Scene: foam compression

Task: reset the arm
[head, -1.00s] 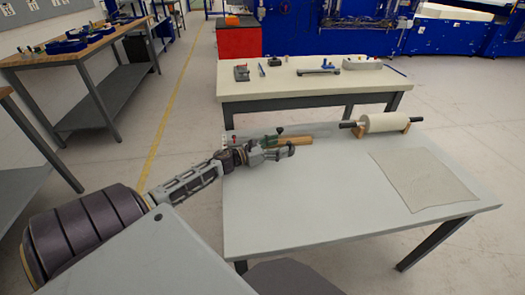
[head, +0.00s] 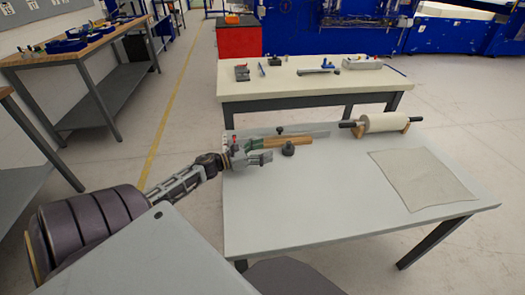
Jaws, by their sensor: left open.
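My left arm comes in from the left, and its gripper (head: 262,158) is over the left back part of the grey table (head: 300,210). The gripper is open and empty. Just right of its fingertips, a small dark round knob-like piece (head: 288,149) sits on the table, apart from the fingers. Behind the gripper lies a wooden bar (head: 292,141) with a green part (head: 254,144) at its left end, partly hidden by the gripper. My right gripper is not in view.
A pale roller (head: 384,122) rests on wooden supports at the table's back right. A thin pale sheet (head: 420,181) lies flat at the right. The table's middle and front are clear. A second table (head: 300,87) with several tools stands behind.

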